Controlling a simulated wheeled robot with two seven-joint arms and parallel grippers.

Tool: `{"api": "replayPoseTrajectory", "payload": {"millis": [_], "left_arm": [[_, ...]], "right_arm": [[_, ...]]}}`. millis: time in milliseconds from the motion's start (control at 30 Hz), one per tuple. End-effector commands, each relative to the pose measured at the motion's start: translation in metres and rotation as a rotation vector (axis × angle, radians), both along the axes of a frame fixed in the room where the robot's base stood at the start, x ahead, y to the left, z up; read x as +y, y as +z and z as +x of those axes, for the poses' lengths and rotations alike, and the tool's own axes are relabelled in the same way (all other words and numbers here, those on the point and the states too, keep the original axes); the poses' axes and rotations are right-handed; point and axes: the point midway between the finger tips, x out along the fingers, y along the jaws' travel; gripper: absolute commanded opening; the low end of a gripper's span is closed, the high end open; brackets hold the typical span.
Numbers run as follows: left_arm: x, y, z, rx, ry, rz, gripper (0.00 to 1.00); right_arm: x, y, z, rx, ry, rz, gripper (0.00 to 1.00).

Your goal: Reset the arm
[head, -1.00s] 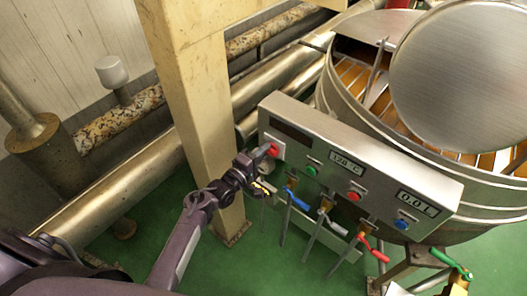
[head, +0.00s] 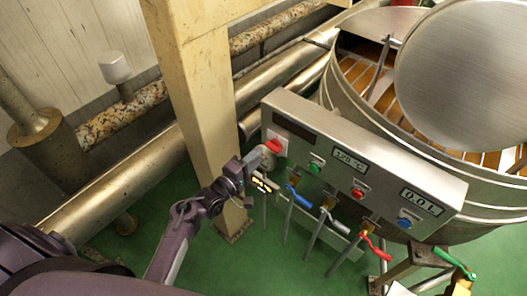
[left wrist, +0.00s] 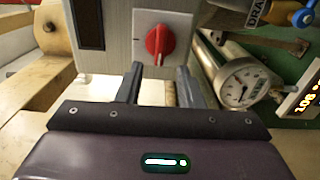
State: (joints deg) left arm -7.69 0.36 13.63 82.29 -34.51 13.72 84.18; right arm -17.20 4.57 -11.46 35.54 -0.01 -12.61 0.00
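The control panel (head: 365,165) is a long metal box on the side of the kettle (head: 350,95). A red rotary knob (head: 273,147) sits at its left end. The knob also shows in the left wrist view (left wrist: 159,42), on a white plate. My left gripper (head: 262,158) is close in front of the knob in the head view. In the left wrist view its two fingers (left wrist: 158,72) are apart, with the knob just beyond the gap and nothing visibly held. Whether a finger touches the knob I cannot tell. My right gripper is not in view.
Coloured buttons and small displays line the panel. Blue and red valve handles (head: 298,198) hang below it. A beige column (head: 200,110) stands close left of the panel, with thick pipes (head: 125,185) behind it. A round gauge (left wrist: 243,82) shows in the wrist view.

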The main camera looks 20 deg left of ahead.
Motion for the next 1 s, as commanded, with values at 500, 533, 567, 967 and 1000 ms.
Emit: {"api": "replayPoseTrajectory", "payload": {"millis": [500, 533, 567, 967, 1000], "left_arm": [[0.01, 0.0, -0.025, 0.0, 0.0, -0.001, 0.34], [0.01, 0.0, -0.025, 0.0, 0.0, -0.001, 0.34], [0.01, 0.0, -0.025, 0.0, 0.0, -0.001, 0.34], [0.001, -0.056, -0.037, 0.089, 0.002, 0.13, 0.34], [-0.002, -0.08, -0.045, 0.127, -0.003, 0.189, 0.34]], "right_arm": [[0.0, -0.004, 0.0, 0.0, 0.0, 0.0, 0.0], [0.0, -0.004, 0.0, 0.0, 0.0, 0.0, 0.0], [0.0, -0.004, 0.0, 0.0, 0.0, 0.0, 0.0], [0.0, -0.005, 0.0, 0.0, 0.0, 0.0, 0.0], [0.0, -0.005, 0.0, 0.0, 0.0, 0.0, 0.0]]}}
